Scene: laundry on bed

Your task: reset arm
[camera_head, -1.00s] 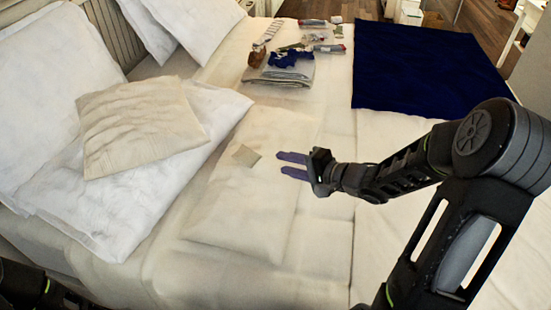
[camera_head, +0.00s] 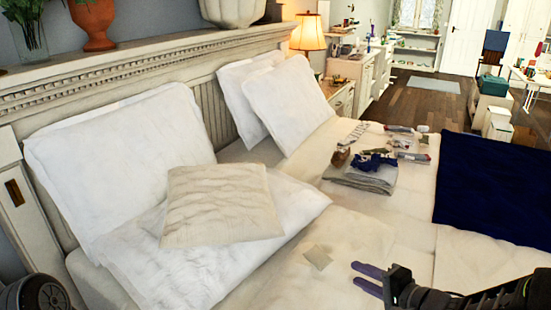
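My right gripper (camera_head: 368,279) is at the lower right, over the cream bedding. Its two purple fingers point left and stand apart with nothing between them. A small beige square piece (camera_head: 317,256) lies on the bed to the left of the fingertips, apart from them. Only a dark rounded part of my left arm shows at the lower left corner; my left gripper is not visible.
The bed (camera_head: 350,228) carries white pillows (camera_head: 120,150), a beige cushion (camera_head: 222,205), folded grey cloth (camera_head: 362,178) with small items, and a dark blue blanket (camera_head: 495,190). A carved headboard (camera_head: 120,75) stands behind. A lit lamp (camera_head: 308,35) is beyond the bed.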

